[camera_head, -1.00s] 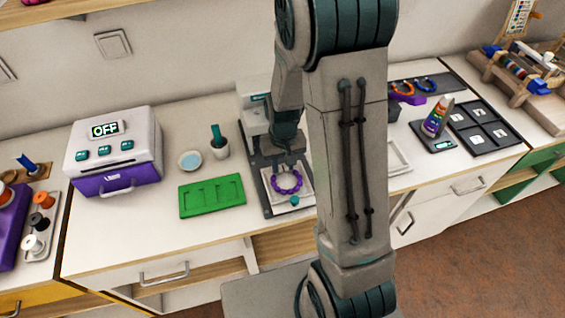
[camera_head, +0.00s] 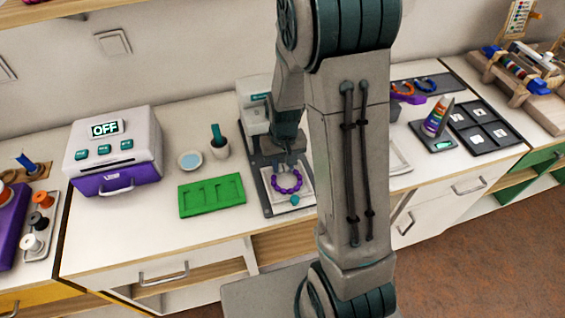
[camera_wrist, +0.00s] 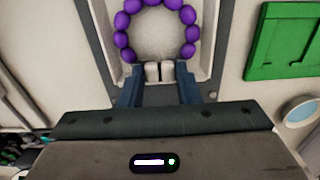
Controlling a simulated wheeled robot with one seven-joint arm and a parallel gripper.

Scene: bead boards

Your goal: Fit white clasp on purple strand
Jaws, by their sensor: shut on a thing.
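The purple strand (camera_head: 286,183) is a ring of round beads on a pale tray of the grey press-like stand. In the wrist view the strand (camera_wrist: 160,5) curves across the top, with a gap on the side towards my gripper. My gripper (camera_wrist: 159,75) is shut on the white clasp (camera_wrist: 152,71), which shows as two small white blocks between the dark blue fingers. The clasp is in the gap, between the strand's two ends. I cannot tell whether it is joined to them. In the head view my gripper (camera_head: 287,160) is over the strand's back side and hides the clasp.
The stand (camera_head: 252,118) rises behind my gripper. A white and purple machine (camera_head: 115,150) reads OFF. Bare counter lies in front of the green tray.

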